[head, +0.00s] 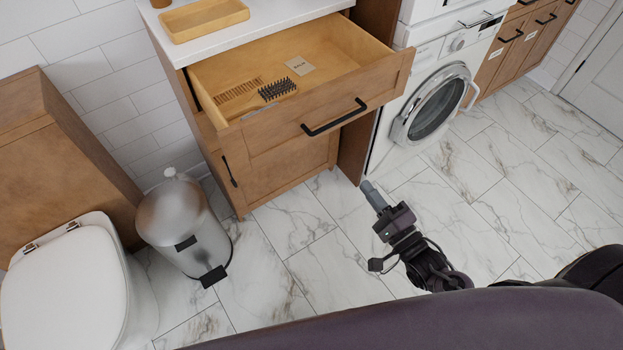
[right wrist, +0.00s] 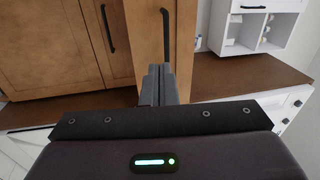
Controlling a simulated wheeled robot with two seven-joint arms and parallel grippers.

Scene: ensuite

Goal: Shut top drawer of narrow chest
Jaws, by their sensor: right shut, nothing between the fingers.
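The narrow chest (head: 291,157) is wooden with a white top and stands left of the washing machine. Its top drawer (head: 330,97) is pulled well out, with a black bar handle (head: 335,117) on its front. A wooden comb (head: 238,91), a dark bristle brush (head: 277,88) and a small pale card (head: 300,66) lie inside. My right gripper (head: 368,187) is shut and empty, in front of the drawer, below and right of its handle in the head view. Its shut fingers also show in the right wrist view (right wrist: 158,73). My left gripper is not in view.
A steel pedal bin (head: 183,225) and a toilet (head: 65,285) stand left of the chest. A washing machine (head: 437,105) stands to its right. A wooden tray (head: 203,17) sits on the chest top. Marble floor is clear ahead. The right wrist view shows wooden cabinet doors (right wrist: 60,45).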

